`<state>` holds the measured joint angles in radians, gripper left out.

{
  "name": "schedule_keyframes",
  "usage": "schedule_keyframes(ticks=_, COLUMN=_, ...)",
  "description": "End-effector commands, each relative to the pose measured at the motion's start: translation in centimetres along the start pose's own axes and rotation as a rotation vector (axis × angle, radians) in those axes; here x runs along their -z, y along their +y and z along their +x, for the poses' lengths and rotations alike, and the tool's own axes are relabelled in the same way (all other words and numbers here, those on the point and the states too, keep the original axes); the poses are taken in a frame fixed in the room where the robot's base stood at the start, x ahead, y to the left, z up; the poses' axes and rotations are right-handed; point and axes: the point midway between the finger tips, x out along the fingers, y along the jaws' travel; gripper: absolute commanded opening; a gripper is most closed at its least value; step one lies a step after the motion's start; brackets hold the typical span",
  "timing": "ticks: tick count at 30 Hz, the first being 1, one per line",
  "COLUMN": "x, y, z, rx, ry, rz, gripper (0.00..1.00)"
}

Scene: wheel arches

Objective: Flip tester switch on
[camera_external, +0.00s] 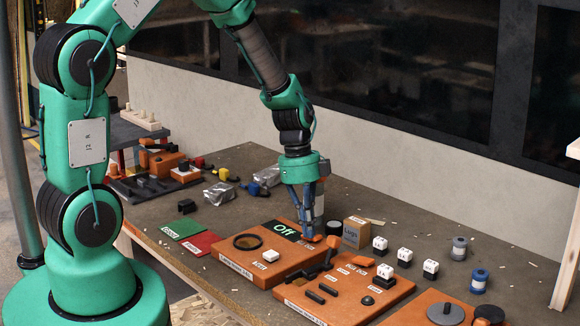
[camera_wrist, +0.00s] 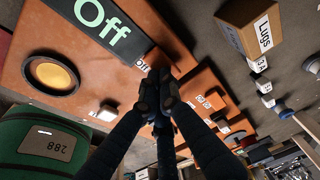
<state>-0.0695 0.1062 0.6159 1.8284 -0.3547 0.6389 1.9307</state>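The tester is an orange board (camera_external: 235,262) on the bench, also in the wrist view (camera_wrist: 110,20). Its dark display (camera_external: 285,231) reads "Off" in green; it also shows in the wrist view (camera_wrist: 95,22). A black ring with an amber centre (camera_external: 247,242) and a small white block (camera_external: 270,256) sit on the board. My gripper (camera_external: 309,238) points down at the board's far right edge, beside the display. Its dark fingers come together in the wrist view (camera_wrist: 158,95), next to a small "Off" label. The switch itself cannot be made out; the fingertips cover that spot.
A second orange board (camera_external: 340,308) with black parts lies just right. Several white blocks (camera_external: 404,256) and blue-and-grey spools (camera_external: 479,281) lie further right. Green (camera_external: 183,228) and red (camera_external: 202,242) mats lie left.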

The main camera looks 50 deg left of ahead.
Motion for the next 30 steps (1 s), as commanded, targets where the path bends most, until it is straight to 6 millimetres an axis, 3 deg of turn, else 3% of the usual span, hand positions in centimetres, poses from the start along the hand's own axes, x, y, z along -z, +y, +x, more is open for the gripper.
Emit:
schedule_keyframes(ticks=8, x=0.0, y=-0.1, z=-1.8, rx=0.003, ry=0.000, rz=0.000, gripper=0.00)
schedule_keyframes(ticks=24, x=0.0, y=-0.1, z=-10.7, rx=0.004, ry=-0.001, rz=0.000, gripper=0.00)
schedule_keyframes(ticks=30, x=0.0, y=0.0, z=-12.9, rx=0.002, ry=0.000, rz=0.000, gripper=0.00)
